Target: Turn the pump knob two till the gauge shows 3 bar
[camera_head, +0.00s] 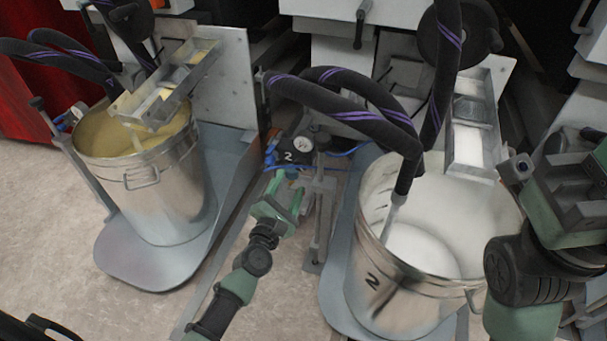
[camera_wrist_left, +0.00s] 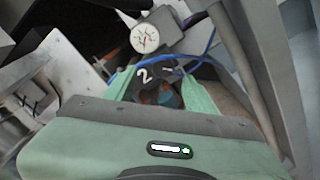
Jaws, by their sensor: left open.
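The pump knob two, a dark knob with a white "2" (camera_head: 289,156), sits between the two buckets. It also shows in the left wrist view (camera_wrist_left: 147,76). The round white gauge (camera_wrist_left: 145,39) is just beyond it, with a red needle; its numbers are too small to read. The gauge is small in the head view (camera_head: 303,143). My left gripper (camera_head: 279,190) is open, in front of and below the knob. In the wrist view its green fingers (camera_wrist_left: 160,95) stand apart, with the knob beyond and between them. I cannot tell whether they touch it. My right gripper (camera_head: 560,175) is at the right; its jaws are unclear.
A bucket marked "2" (camera_head: 372,282) with white liquid stands right of my left arm. A bucket of yellowish liquid (camera_head: 165,200) stands left. Black hoses with purple stripes (camera_head: 345,112) arch over the right bucket. Blue tubes (camera_wrist_left: 209,52) run beside the knob.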

